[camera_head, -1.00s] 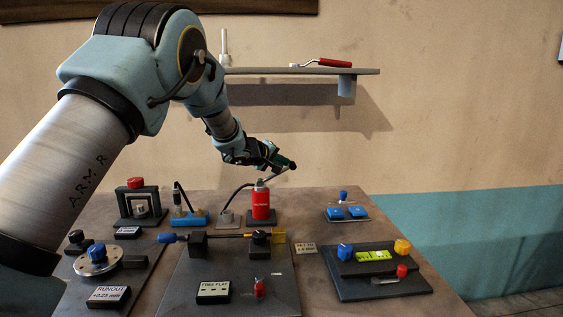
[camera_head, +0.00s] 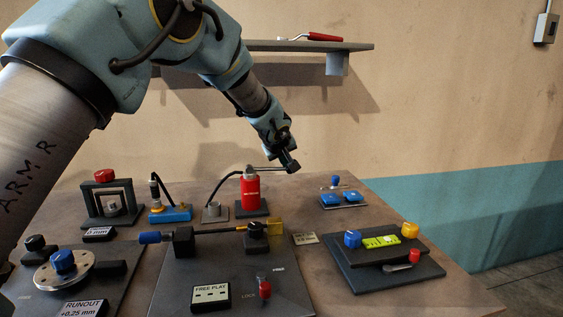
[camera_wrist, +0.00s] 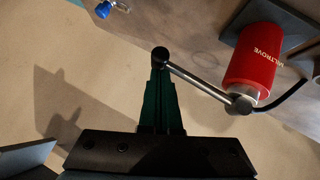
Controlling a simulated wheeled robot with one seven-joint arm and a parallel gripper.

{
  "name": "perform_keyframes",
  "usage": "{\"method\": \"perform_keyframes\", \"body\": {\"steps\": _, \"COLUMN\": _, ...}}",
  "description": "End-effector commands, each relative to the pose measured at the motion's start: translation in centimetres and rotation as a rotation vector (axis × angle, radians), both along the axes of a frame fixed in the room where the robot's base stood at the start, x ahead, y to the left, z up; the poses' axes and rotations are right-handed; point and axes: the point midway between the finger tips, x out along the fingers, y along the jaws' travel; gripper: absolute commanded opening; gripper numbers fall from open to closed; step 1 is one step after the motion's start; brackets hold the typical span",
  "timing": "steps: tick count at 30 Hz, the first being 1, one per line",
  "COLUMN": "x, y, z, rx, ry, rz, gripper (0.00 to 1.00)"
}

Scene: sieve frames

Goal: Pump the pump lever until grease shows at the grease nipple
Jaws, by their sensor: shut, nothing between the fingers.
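The red grease pump (camera_head: 251,194) stands upright on a dark base at the back middle of the table. It also fills the upper right of the wrist view (camera_wrist: 251,58). Its thin pump lever (camera_head: 270,169) runs out to the right, nearly level; the wrist view shows the grey rod (camera_wrist: 200,81) with a dark ball end. My gripper (camera_head: 291,165) is shut and empty, its dark green fingertips (camera_wrist: 160,72) at the ball end, apparently touching it. A black hose links the pump to a small grey block (camera_head: 214,211), likely holding the grease nipple. I cannot make out grease there.
A blue fixture (camera_head: 171,214) and a dark frame with a red knob (camera_head: 105,176) stand left of the pump. A level plate (camera_head: 385,268) is at front right. A wall shelf (camera_head: 300,46) hangs behind my arm.

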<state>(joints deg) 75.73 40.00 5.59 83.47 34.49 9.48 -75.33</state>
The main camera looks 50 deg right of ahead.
Motion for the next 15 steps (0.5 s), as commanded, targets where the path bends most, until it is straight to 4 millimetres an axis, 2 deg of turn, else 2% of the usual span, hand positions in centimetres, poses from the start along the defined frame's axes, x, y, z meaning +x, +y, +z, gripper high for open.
{"method": "perform_keyframes", "body": {"steps": 15, "x": -0.04, "y": -0.02, "z": -0.69, "rx": 0.036, "ry": -0.025, "rz": 0.001, "gripper": 0.0}}
